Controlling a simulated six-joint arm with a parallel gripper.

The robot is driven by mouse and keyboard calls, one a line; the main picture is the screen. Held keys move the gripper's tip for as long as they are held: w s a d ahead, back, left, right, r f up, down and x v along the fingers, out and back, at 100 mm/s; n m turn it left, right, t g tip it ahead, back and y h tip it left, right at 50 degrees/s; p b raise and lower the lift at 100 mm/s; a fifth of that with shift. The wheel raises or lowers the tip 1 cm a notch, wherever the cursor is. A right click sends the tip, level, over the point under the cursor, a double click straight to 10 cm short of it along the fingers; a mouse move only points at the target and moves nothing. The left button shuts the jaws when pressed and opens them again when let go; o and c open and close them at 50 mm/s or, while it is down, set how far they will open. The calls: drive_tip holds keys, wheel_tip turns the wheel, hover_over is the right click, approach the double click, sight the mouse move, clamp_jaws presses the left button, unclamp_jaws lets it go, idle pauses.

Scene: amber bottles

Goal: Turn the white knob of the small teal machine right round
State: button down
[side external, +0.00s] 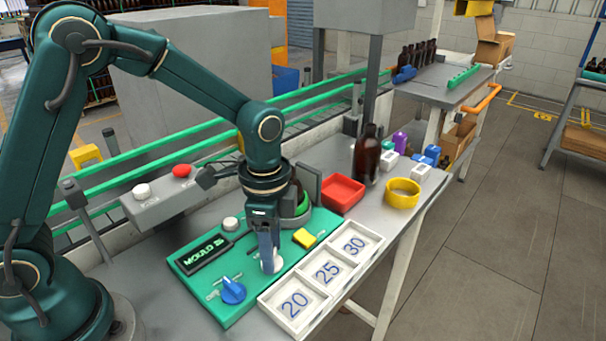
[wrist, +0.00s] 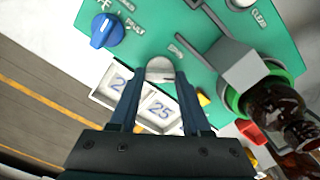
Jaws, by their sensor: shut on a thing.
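The small teal machine (side external: 207,289) lies flat on the grey table, with a dark display reading "MOULD 25". Its white knob (side external: 273,267) is at the front middle of the panel, next to the number trays. In the wrist view the white knob (wrist: 160,68) shows between the fingertips. My gripper (side external: 268,254) points down from above and is shut on the white knob; it also shows in the wrist view (wrist: 160,84). The fingers hide part of the knob in the side view.
A blue knob (side external: 232,291), a yellow block (side external: 304,238) and a bottle holder (side external: 307,191) are on the machine. White trays marked 20, 25, 30 (side external: 325,270) lie along its front.

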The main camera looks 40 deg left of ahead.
drive_tip(key=shift+r+m, duration=0.1)
drive_tip(key=shift+m, duration=0.7)
drive_tip(key=shift+c, duration=1.8)
unclamp_jaws()
drive_tip(key=shift+r, duration=2.5)
